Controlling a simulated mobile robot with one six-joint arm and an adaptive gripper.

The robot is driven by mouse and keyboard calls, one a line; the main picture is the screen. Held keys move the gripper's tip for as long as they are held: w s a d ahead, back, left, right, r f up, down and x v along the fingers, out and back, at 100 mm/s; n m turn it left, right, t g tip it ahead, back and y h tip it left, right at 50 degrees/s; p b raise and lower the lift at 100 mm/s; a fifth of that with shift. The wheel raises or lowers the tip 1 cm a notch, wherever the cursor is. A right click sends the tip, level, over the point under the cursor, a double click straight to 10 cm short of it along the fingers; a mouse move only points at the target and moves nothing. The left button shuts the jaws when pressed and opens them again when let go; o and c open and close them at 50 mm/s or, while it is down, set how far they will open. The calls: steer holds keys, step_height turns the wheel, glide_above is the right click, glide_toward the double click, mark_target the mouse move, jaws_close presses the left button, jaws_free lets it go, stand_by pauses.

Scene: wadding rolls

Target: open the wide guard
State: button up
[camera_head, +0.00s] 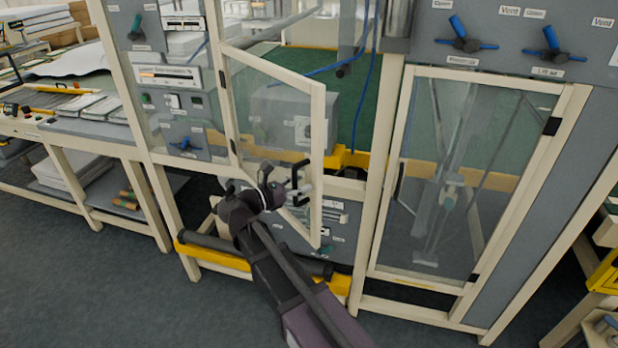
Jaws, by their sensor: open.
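A glazed guard door (318,150) with a cream frame, hinged on its left, stands ajar, its free right edge swung out toward me. Its black handle (297,171) is near that free edge. My gripper (302,188) is open at this handle; I cannot tell whether it touches it. A second glazed guard door (528,185), to the right, is closed, with black hinges on its right and a dark handle (399,181) on its left. No label shows which door is the wide guard. My arm covers the lower left part of the ajar door.
A yellow-based bar with a dark roller (215,258) runs low in front of the machine. Control panels (510,40) with blue valve levers sit above the right door. A worktable (85,128) stands at left. Grey floor (90,280) at front left is clear.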

mark_target(306, 151)
steer(key=shift+w+d, duration=0.5)
steer(key=shift+d, duration=0.05)
steer(key=shift+c, duration=0.4)
steer(key=shift+w+d+r, duration=0.1)
steer(key=shift+r, duration=0.05)
jaws_close()
step_height(306, 151, up, 6)
steer(key=p, duration=0.6)
steer(key=shift+w+r+p, duration=0.15)
steer(key=shift+w+p, duration=0.15)
steer(key=shift+p, duration=0.15)
steer(key=shift+r+p, duration=0.4)
steer(key=shift+r, duration=0.05)
steer(key=shift+s+r+p, duration=0.2)
steer(key=shift+r+p, duration=0.15)
steer(key=shift+r, duration=0.15)
steer(key=shift+s+r+p, duration=0.2)
steer(key=shift+r+p, duration=0.15)
steer(key=shift+r, duration=0.1)
steer(key=shift+w+f, duration=0.1)
steer(key=shift+w, duration=0.05)
